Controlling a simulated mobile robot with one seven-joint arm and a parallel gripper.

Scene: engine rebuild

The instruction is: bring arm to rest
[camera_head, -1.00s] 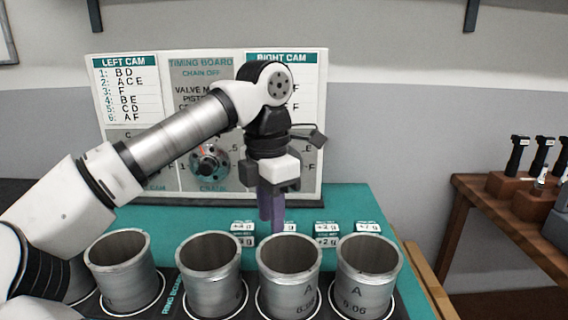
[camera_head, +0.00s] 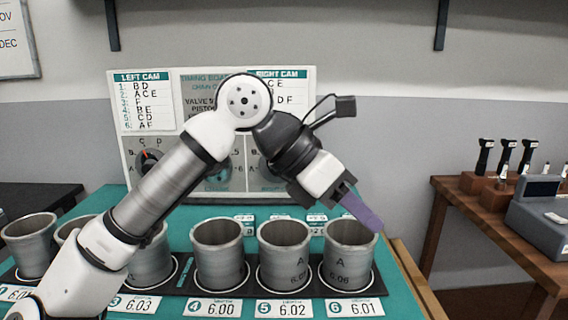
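My gripper (camera_head: 366,218) is at the end of my raised, bent arm, tilted down to the right. Its purple fingers show edge-on in front of the rim of the rightmost cylinder (camera_head: 350,262), so the gap between them cannot be seen. I see nothing held in it. My arm crosses the picture from the lower left and hides part of the timing board (camera_head: 225,80) and some of the cylinders.
A row of metal cylinders (camera_head: 284,262) stands on a black strip with number labels on the teal table (camera_head: 405,318). Small labelled cards lie behind them. At right, a wooden bench (camera_head: 470,215) holds black-handled tools and a grey device (camera_head: 540,215). A dark surface (camera_head: 35,197) is at left.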

